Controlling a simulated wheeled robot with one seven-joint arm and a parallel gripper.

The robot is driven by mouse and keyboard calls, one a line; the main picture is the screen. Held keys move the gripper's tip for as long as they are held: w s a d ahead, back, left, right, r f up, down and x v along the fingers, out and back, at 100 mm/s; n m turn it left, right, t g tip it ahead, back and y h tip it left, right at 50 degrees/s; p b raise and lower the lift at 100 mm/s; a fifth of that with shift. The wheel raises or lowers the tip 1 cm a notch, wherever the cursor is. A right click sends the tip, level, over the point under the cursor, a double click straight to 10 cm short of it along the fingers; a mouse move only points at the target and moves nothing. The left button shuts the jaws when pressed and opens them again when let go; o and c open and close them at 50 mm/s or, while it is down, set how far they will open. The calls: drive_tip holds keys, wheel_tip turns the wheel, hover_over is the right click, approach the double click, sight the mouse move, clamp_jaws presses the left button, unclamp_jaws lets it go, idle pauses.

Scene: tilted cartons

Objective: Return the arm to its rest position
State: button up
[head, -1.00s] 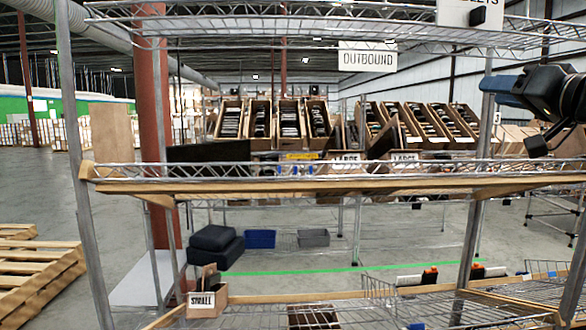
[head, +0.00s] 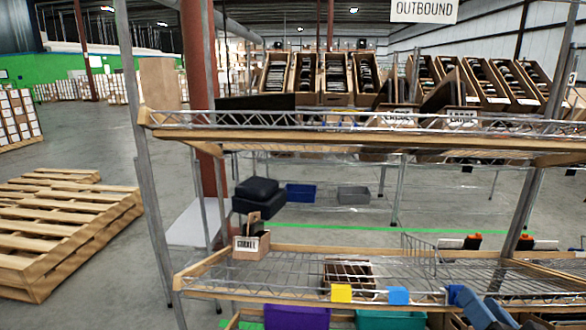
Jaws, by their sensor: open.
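My gripper is not in view in the head view. A dark sliver shows at the right edge, and I cannot tell whether it is part of my arm. The wire shelf rack (head: 350,139) with wooden edging stands in front of me. Its lower wire shelf (head: 450,272) holds a small labelled carton (head: 252,246) at the left and an open brown carton (head: 348,275) near the middle.
Tilted cartons (head: 335,75) stand in a row behind the rack under an OUTBOUND sign (head: 424,10). Wooden pallets (head: 60,225) lie on the floor at the left. Purple (head: 297,317) and teal (head: 390,320) bins show at the bottom. Open floor lies between pallets and rack.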

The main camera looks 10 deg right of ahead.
drive_tip(key=s+a+f+n, duration=0.1)
drive_tip(key=s+a+f, duration=0.2)
drive_tip(key=s, duration=0.3)
drive_tip(key=s+a+f+n+g+y, duration=0.1)
drive_tip(key=s+a+f, duration=0.15)
drive_tip(key=s, duration=0.25)
drive_tip(key=s+a+f+n, duration=0.1)
drive_tip(key=s+a+f, duration=0.15)
drive_tip(key=s, duration=0.35)
drive_tip(key=s+a+r+n+y, duration=0.1)
drive_tip(key=s+a+n, duration=0.1)
drive_tip(key=s, duration=0.5)
drive_tip(key=s+a+r+n+g+y, duration=0.1)
drive_tip(key=s+n, duration=0.1)
drive_tip(key=s, duration=0.5)
drive_tip(key=shift+s+a+r, duration=0.15)
drive_tip(key=shift+s+a, duration=0.2)
drive_tip(key=shift+a, duration=0.05)
